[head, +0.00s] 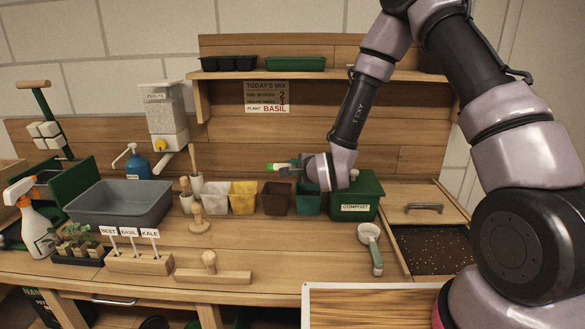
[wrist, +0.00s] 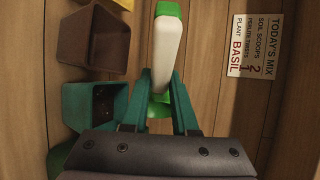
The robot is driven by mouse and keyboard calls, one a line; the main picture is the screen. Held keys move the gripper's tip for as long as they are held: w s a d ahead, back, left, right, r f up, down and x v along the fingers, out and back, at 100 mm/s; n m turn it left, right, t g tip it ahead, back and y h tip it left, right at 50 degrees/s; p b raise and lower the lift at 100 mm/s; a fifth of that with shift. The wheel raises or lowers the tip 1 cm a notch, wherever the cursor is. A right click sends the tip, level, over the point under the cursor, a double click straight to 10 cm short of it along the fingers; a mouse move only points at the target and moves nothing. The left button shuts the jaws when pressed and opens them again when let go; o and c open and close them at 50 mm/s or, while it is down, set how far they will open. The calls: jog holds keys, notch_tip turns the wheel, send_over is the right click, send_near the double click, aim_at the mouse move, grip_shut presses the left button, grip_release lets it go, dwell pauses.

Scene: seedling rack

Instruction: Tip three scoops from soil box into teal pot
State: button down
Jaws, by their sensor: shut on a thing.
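My gripper (head: 298,166) is shut on a white handle with green ends (wrist: 167,50), held above the bench at the back. The teal pot (head: 308,203) stands just below my gripper and beside the brown pot. In the wrist view the teal pot (wrist: 83,128) shows some dark specks inside. The soil box (head: 432,250) is at the right, its dark speckled soil partly uncovered by a wooden lid (head: 405,197).
A green compost bin (head: 368,190) stands right of the teal pot. A pale scoop with a green handle (head: 370,236) lies before it. Brown (head: 276,200), yellow and white pots stand left. A mix sign (head: 266,97) hangs behind.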

aim_at(293, 165)
dwell(0.3)
jog(key=shift+r, duration=3.5)
jog(key=shift+r, duration=0.1)
jog(key=shift+r+n+g+h, duration=0.45)
jog(key=shift+n+g+h, duration=0.05)
jog(key=shift+g, duration=0.2)
jog(key=shift+r+n+g+h, duration=0.25)
jog(key=shift+n+g+h, duration=0.2)
jog(key=shift+g, duration=0.2)
jog(key=shift+r+n+g+h, duration=0.2)
jog(key=shift+n+g+h, duration=0.15)
jog(key=shift+g+h, duration=0.25)
jog(key=shift+d, duration=0.1)
jog(key=d+f+m+h, duration=0.1)
jog(key=d+f, duration=0.2)
jog(key=d, duration=0.7)
jog(key=w+d+f+m+h, duration=0.1)
jog(key=d+f, duration=0.2)
jog(key=d, duration=0.8)
jog(key=w+d+f+m+h, duration=0.1)
jog(key=d+f+m, duration=0.1)
jog(key=d, duration=0.8)
jog(key=shift+w+d+f, duration=0.15)
jog(key=shift+d+f, duration=0.05)
jog(key=shift+f, duration=0.2)
